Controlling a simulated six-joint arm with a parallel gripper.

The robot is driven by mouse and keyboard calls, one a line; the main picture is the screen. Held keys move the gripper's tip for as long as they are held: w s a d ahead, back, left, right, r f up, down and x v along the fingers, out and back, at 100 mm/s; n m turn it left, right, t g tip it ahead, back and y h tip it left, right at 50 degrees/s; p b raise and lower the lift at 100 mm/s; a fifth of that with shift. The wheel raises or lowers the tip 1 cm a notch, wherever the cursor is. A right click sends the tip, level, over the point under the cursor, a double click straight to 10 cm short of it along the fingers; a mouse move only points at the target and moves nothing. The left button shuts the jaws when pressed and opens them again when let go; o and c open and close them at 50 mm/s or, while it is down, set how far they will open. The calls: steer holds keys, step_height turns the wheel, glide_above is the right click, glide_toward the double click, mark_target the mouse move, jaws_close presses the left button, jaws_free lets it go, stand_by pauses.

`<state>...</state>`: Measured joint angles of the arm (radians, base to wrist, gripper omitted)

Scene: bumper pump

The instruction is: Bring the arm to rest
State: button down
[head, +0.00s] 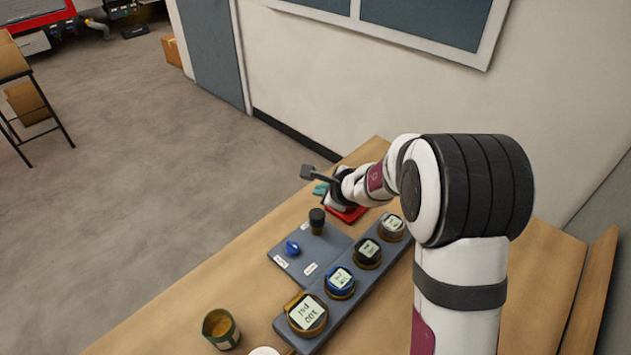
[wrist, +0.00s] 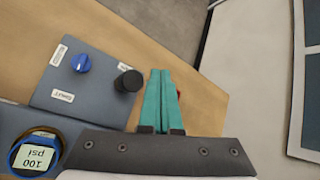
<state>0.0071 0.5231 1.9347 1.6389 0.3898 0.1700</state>
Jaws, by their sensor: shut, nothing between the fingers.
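My gripper (head: 320,188) is at the far end of the wooden table in the head view, beyond the control panel. Its teal fingers show in the wrist view (wrist: 158,88), pressed together with nothing between them. They are to the right of a black knob (wrist: 128,81) on the grey panel (wrist: 104,58) and appear apart from it. My arm bends over the table's right side in the head view. A red object (head: 347,213) lies under the wrist, mostly hidden by it.
The panel has a blue knob (head: 292,247) and a black knob (head: 317,217). Several gauges stand in a row beside it, the nearest brass-rimmed (head: 307,314). A wall (head: 340,85) rises behind the table.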

steer(key=s+a+r+n+g+y, duration=0.4)
steer(key=s+r+n, duration=0.5)
steer(key=s, duration=0.6)
steer(key=s+d+f+n+g+h, duration=0.1)
steer(key=s+d+n+g+h, duration=0.1)
steer(key=s, duration=1)
steer(key=s+d+f+n+g+h, duration=0.1)
steer(key=s+d+n+h, duration=0.3)
steer(key=s, duration=0.8)
steer(key=shift+d+n+g, duration=0.5)
steer(key=shift+d+g, duration=0.2)
steer(key=shift+d, duration=0.1)
steer(key=shift+f, duration=0.1)
